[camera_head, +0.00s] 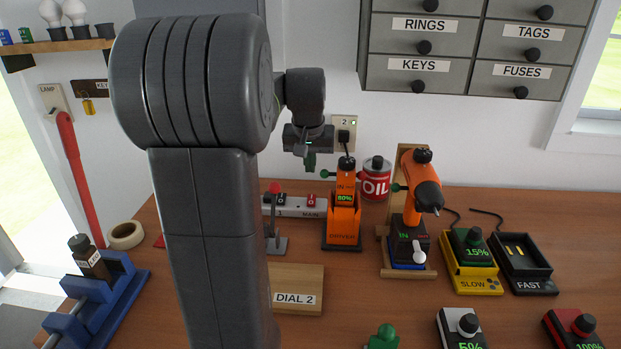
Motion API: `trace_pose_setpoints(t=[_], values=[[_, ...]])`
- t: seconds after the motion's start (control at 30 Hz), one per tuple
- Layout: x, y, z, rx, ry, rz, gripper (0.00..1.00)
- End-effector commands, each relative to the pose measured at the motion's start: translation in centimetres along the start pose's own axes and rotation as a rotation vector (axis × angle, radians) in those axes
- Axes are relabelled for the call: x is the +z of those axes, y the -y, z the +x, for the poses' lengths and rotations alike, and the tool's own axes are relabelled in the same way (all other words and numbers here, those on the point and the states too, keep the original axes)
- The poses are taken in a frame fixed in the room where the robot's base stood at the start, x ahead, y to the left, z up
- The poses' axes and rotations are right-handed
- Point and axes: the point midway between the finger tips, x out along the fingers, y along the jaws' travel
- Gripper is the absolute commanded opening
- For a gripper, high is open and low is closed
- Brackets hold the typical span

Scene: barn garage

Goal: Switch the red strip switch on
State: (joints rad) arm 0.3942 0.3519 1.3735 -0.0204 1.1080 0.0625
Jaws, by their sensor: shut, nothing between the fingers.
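A pale power strip (298,210) labelled MAIN lies at the back of the bench, partly hidden behind my arm. A small red switch (311,200) sits on it; whether it is on or off is too small to tell. A dark switch (281,199) sits to its left. My gripper (310,166) is shut and empty. It points down and appears above the red switch in the picture, apart from it; the depth between them is hard to judge.
A red-knobbed metal stand (275,235) stands in front of the strip. An orange driver (343,212) stands right of it, with a red oil can (376,180) behind. A wall outlet (344,133) is behind my gripper. A wooden DIAL 2 block (297,287) lies nearer.

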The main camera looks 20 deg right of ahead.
Motion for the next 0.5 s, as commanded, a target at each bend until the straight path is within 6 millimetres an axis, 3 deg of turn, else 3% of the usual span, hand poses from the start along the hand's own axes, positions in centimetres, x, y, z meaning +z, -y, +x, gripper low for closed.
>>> trace_pose_setpoints(t=[0.2,0.5], values=[[0.0,0.0,-1.6,0.0,0.0,0.0,0.0],[0.0,0.0,-1.6,0.0,0.0,0.0,0.0]])
